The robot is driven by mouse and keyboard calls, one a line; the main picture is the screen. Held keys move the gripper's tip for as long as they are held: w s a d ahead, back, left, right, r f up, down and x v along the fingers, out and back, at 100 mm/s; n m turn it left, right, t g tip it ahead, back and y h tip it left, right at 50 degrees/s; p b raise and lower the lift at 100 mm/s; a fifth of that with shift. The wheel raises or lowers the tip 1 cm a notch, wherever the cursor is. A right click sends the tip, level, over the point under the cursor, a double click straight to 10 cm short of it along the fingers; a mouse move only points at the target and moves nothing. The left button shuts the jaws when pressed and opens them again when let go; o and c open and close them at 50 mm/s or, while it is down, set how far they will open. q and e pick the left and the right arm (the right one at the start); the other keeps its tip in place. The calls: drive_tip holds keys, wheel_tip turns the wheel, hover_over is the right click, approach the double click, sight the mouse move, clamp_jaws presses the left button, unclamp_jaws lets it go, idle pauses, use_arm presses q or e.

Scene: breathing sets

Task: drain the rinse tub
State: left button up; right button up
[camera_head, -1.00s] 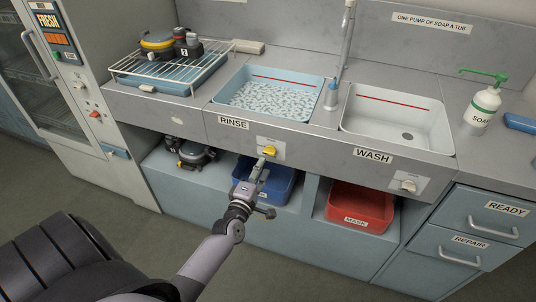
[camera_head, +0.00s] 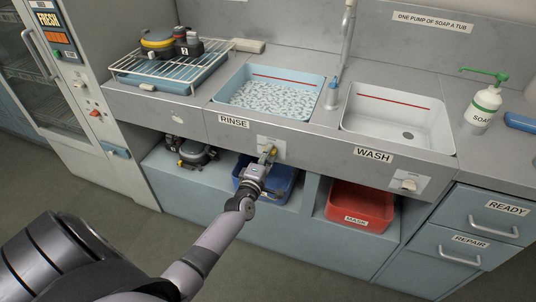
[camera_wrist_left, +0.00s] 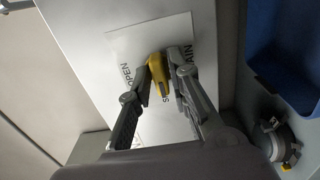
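The rinse tub (camera_head: 228,92) is the left blue basin, holding pale, rippled liquid below a red line. Its yellow drain handle (camera_head: 273,152) sits on a white plate on the counter front, right of the RINSE label. My left gripper (camera_head: 267,155) is at this handle and partly hides it. In the left wrist view the yellow handle (camera_wrist_left: 158,74) stands between the two fingertips of the left gripper (camera_wrist_left: 163,72), which look closed against its sides. The plate (camera_wrist_left: 128,48) behind shows OPEN and partly hidden lettering. My right gripper is not in view.
A blue bin (camera_head: 291,181) and a red MASK bin (camera_head: 333,207) sit under the counter. A wire rack (camera_head: 128,73) and soap bottle (camera_head: 483,106) stand on top.

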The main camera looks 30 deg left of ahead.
use_arm(q)
clamp_jaws()
drive_tip(key=shift+m, duration=0.3)
drive_tip(key=shift+f+m+p, duration=0.1)
drive_tip(key=shift+m+p, duration=1.5)
drive_tip(key=shift+m, duration=4.5)
